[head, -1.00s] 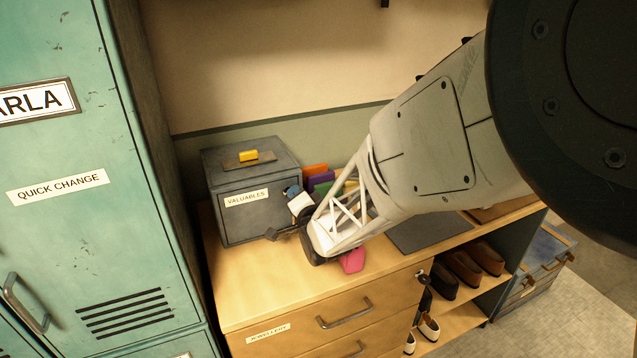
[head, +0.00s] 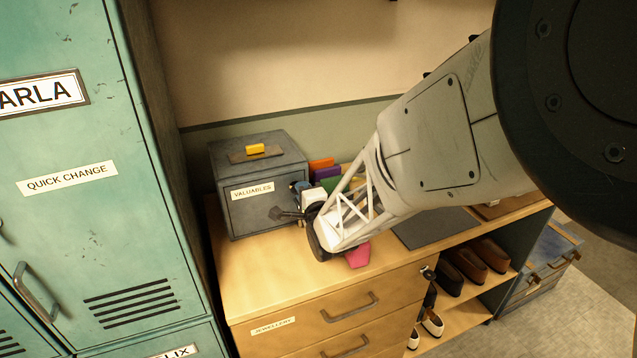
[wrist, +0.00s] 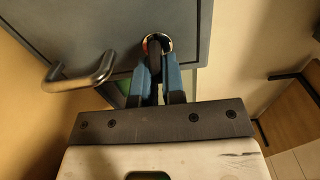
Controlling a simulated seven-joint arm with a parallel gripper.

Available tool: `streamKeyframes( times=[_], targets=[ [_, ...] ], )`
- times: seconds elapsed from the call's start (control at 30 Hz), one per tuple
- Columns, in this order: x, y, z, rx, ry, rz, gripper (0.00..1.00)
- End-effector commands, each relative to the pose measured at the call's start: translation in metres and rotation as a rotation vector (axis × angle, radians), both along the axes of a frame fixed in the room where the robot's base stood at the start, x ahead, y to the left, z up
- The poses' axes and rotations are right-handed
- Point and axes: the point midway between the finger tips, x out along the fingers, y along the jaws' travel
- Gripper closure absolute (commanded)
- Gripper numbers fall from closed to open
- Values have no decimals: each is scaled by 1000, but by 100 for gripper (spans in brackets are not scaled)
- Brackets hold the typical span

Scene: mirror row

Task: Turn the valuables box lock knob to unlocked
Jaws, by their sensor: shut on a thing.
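The grey valuables box (head: 268,213) stands on the wooden cabinet top, with a "VALUABLES" label on its front. In the wrist view its grey door (wrist: 110,25) fills the upper left, with a metal handle (wrist: 85,78). The dark lock knob (wrist: 155,45), set in a brass-coloured ring, sits near the door's edge. My gripper (wrist: 157,68) is shut on the knob, one blue finger on each side. In the head view my gripper (head: 299,187) is at the right end of the box front. The wrist mostly hides the knob there, and its lock setting cannot be read.
Colourful upright items (head: 325,172) stand close to the right of the box. A pink object (head: 358,256) lies beneath my wrist. A dark mat (head: 430,229) lies farther right. Green lockers (head: 120,225) stand close on the left. The front left cabinet top is clear.

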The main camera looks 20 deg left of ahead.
Motion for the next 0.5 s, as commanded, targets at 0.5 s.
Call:
streamKeyframes(
  times=[0.5],
  targets=[
    [0,0,0,-1,-1,0,65]
  ],
)
